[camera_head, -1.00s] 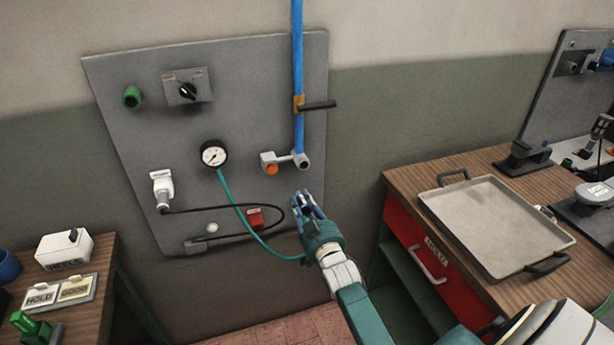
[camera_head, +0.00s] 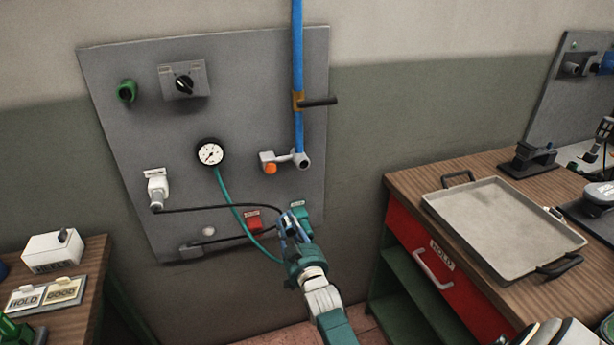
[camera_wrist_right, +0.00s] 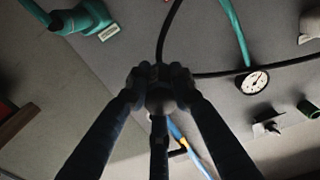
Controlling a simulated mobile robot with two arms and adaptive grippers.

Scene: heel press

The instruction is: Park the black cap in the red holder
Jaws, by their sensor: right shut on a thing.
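My right gripper (camera_head: 287,220) is in front of the lower right part of the grey wall panel. In the wrist view its fingers (camera_wrist_right: 160,85) are shut on a small dark thing (camera_wrist_right: 160,99), which looks like the black cap. The fingers and the dimness hide most of its shape. The red holder (camera_head: 253,220), with a small label above it, is on the panel just left of the gripper. A teal holder (camera_head: 301,216) is just right of the fingers and also shows in the wrist view (camera_wrist_right: 84,17).
A black cable (camera_head: 220,207) loops from a white connector (camera_head: 157,188) past my fingertips to a grey block (camera_head: 190,251). A teal hose (camera_head: 229,199) hangs from the gauge (camera_head: 210,153). A blue pipe (camera_head: 298,60) stands above. Benches flank the panel.

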